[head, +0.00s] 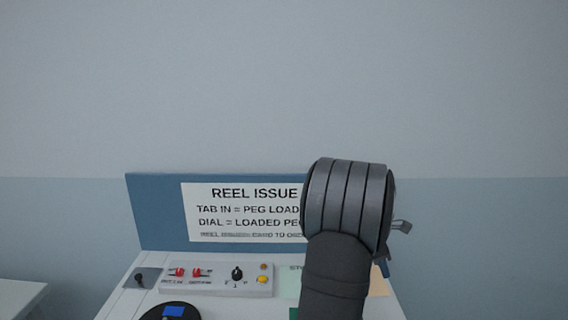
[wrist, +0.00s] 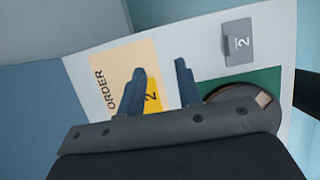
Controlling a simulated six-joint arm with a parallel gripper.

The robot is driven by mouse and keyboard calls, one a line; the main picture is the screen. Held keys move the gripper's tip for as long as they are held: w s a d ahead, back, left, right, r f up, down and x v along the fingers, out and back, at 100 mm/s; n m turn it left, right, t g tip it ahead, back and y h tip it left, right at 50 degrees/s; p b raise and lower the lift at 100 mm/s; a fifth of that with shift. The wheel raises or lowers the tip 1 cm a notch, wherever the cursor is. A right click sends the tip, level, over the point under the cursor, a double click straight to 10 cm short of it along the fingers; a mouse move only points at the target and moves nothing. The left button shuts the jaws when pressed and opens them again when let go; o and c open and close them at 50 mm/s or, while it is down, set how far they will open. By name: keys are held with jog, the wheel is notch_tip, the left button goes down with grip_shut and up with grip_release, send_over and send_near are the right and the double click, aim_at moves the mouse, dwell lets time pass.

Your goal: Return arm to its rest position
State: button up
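In the wrist view, my gripper (wrist: 160,68) is open, its two blue-grey fingers apart with nothing between them. Below it lie a peach ORDER card (wrist: 108,72) and a yellow tag marked 2 (wrist: 152,97). In the head view, my dark arm stands upright at the right of the station. It hides most of my gripper there and covers the right end of the sign.
A REEL ISSUE sign (head: 240,212) stands behind the white control box (head: 215,280). A black reel (head: 160,312) shows at the bottom.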

jog(key=a, duration=1.6)
jog(key=w+a+f, duration=0.2)
jog(key=a, duration=0.1)
jog(key=w+a+f, duration=0.2)
jog(key=a, duration=0.1)
jog(key=w+a+f, duration=0.2)
jog(key=a+f, duration=0.1)
jog(key=shift+w+a+f, duration=0.1)
jog(key=shift+w+a, duration=0.2)
jog(key=shift+w, duration=0.05)
jog(key=shift+f, duration=0.6)
jog(key=shift+r, duration=0.1)
jog(key=shift+r, duration=0.25)
jog(key=s+d+r, duration=0.3)
jog(key=d+r, duration=0.1)
jog(key=d, duration=0.4)
jog(key=s+d+r, duration=0.3)
jog(key=d+r, duration=0.1)
jog(key=d, duration=0.4)
jog(key=shift+s+r, duration=0.15)
